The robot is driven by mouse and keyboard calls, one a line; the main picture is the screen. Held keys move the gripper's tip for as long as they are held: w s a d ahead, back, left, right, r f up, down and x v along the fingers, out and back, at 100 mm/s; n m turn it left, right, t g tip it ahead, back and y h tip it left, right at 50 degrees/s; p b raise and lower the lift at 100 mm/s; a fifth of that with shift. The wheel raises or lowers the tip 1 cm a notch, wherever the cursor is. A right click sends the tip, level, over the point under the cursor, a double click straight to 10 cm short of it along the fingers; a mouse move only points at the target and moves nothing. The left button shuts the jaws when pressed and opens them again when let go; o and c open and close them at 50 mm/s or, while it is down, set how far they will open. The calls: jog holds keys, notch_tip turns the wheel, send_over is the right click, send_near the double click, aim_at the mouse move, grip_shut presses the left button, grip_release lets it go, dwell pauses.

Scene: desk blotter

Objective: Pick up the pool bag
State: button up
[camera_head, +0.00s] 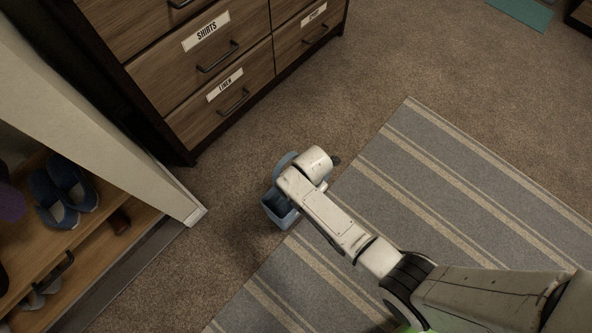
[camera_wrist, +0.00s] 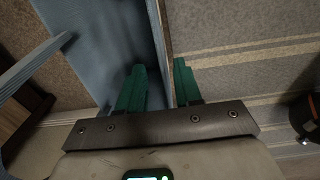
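The pool bag (camera_head: 279,211) is a blue, open-topped bag standing on the carpet by the striped rug's edge, partly hidden under my wrist in the head view. In the wrist view its blue side (camera_wrist: 92,40) fills the upper left, and a ribbed strap or rim crosses at far left. My gripper (camera_wrist: 160,88) has green fingers on either side of one upright bag wall. The fingers stand apart, with a gap between them. The right finger is close to the wall; contact is unclear. The fingertips are hidden in the head view.
A labelled wooden dresser (camera_head: 217,62) stands behind the bag. A white partition (camera_head: 110,130) and a shoe shelf (camera_head: 110,215) with blue slippers (camera_head: 65,192) are at left. The striped rug (camera_head: 440,190) lies at right, with open carpet beyond it.

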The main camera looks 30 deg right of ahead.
notch_tip(320, 180, down, 4)
jog(key=shift+s+a+f+b, duration=0.1)
jog(key=shift+s+a+b, duration=0.05)
jog(key=shift+b, duration=0.95)
grip_shut()
dwell(0.5)
